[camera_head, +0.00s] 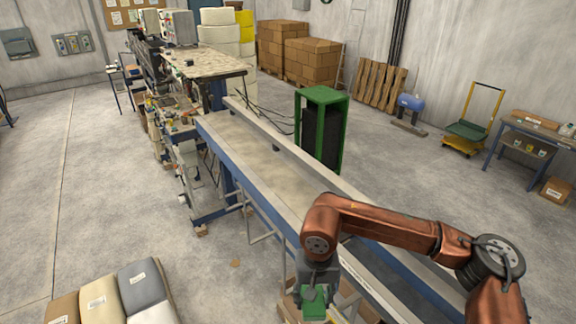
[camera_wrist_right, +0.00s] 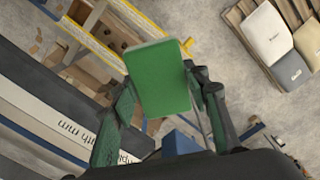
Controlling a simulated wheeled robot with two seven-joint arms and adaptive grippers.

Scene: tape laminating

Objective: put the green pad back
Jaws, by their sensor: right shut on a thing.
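The green pad (camera_wrist_right: 158,80) is a flat block with rounded corners. In the right wrist view it sits between the two fingers of my right gripper (camera_wrist_right: 160,105), which is shut on it. In the head view the pad (camera_head: 314,302) shows at the bottom, below my right wrist. My right gripper (camera_head: 314,292) points down there, beside the near left side of the conveyor, with its fingers mostly hidden. My left gripper is in neither view.
The long conveyor (camera_head: 262,160) runs from the bottom right toward a cluttered workbench (camera_head: 200,65). Filled sacks (camera_head: 140,287) lie on a pallet at the bottom left. A green frame cabinet (camera_head: 321,130) stands behind the conveyor.

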